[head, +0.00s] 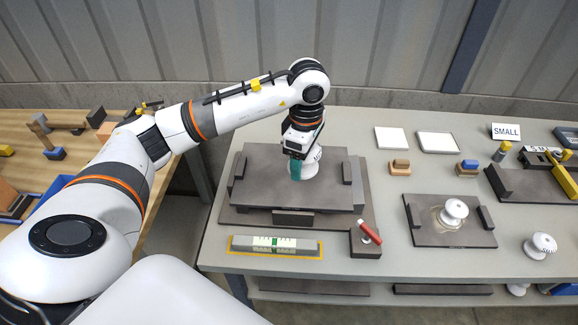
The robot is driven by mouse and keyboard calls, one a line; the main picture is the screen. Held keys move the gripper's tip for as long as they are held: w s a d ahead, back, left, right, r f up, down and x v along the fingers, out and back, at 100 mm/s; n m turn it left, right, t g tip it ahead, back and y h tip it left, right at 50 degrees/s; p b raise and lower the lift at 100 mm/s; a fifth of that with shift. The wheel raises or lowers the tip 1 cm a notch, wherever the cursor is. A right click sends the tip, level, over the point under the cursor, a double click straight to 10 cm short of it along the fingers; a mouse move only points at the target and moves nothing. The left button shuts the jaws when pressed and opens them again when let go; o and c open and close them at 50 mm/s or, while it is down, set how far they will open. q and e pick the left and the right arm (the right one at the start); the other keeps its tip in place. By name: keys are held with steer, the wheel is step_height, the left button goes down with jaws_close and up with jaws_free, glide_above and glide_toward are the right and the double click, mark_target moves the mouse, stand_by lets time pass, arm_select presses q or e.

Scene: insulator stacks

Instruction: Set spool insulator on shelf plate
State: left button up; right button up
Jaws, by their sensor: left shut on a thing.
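A white spool insulator (311,168) is at the raised dark plate (260,190) on the grey table, at the middle of the head view. My left gripper (297,160) reaches down from above and is shut on this insulator, partly hiding it. The insulator looks upright, at or just above the plate; I cannot tell whether it touches. A green part shows beside the gripper. A second white insulator (454,211) stands on a smaller dark plate (425,235) to the right. A third insulator (540,246) lies on the table at the far right. My right gripper is not in view.
Low dark blocks (293,218) edge the raised plate. A red-handled block (366,240) and a white-green gauge strip (275,246) lie in front. White pads (391,138), small wooden blocks and a "SMALL" sign (506,131) are behind. A wooden bench (80,140) stands left.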

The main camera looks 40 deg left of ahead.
arm_select(q)
steer(key=w+a+r+n, duration=0.2)
steer(key=w+a+n, duration=0.25)
steer(key=n, duration=0.55)
steer(key=shift+n, duration=0.4)
steer(key=f+p, duration=0.1)
steer(key=f, duration=0.2)
steer(key=f+p, duration=0.1)
steer(key=f, duration=0.2)
steer(key=f+p, duration=0.1)
steer(key=f, duration=0.2)
steer(key=shift+s+a+f+p, duration=0.3)
steer(key=shift+s+a+f, duration=0.05)
steer(key=shift+f, duration=0.35)
steer(key=o, duration=1.3)
steer(key=shift+c, duration=0.2)
